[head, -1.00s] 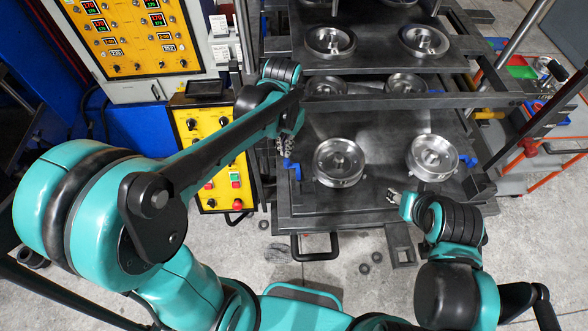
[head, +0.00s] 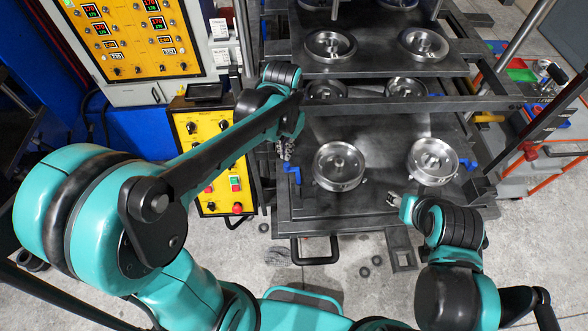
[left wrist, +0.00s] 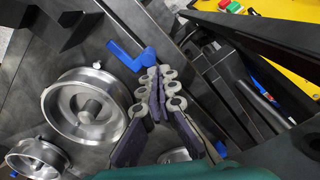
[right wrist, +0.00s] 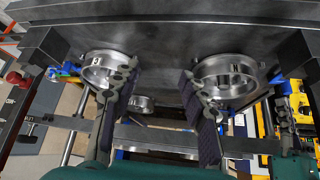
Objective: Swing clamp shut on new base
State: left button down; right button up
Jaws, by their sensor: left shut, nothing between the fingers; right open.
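Two round metal bases lie on the lower press plate, the left one (head: 340,166) and the right one (head: 433,161). A blue clamp (head: 291,172) sits at the plate's left edge; in the left wrist view its bent handle (left wrist: 137,58) lies beside a base (left wrist: 87,108). Another blue clamp (head: 464,165) is at the right edge. My left gripper (head: 285,150) is shut and empty close to the left clamp; in the left wrist view its fingertips (left wrist: 158,78) are near the handle. Whether they touch it is unclear. My right gripper (head: 394,198) is open and empty near the plate's front edge.
The upper plate (head: 372,62) with more metal rings is behind a crossbar (head: 400,103). A yellow control box (head: 211,150) stands left of the press. A cart (head: 545,165) with orange rails stands right. Floor in front is mostly clear.

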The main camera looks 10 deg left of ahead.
pick_arm(q)
jog(key=shift+f, duration=0.1)
jog(key=shift+f+b, duration=0.35)
jog(key=shift+s+d+f+b, duration=0.15)
jog(key=shift+s+f+b, duration=0.3)
jog(key=shift+f+b, duration=0.25)
jog(key=shift+d+f, duration=0.15)
jog(key=shift+w+a+f+b, duration=0.3)
jog(key=shift+w+f+b, duration=0.1)
jog(key=shift+f+b, duration=0.2)
jog(key=shift+r, duration=0.1)
jog(key=shift+d, duration=0.1)
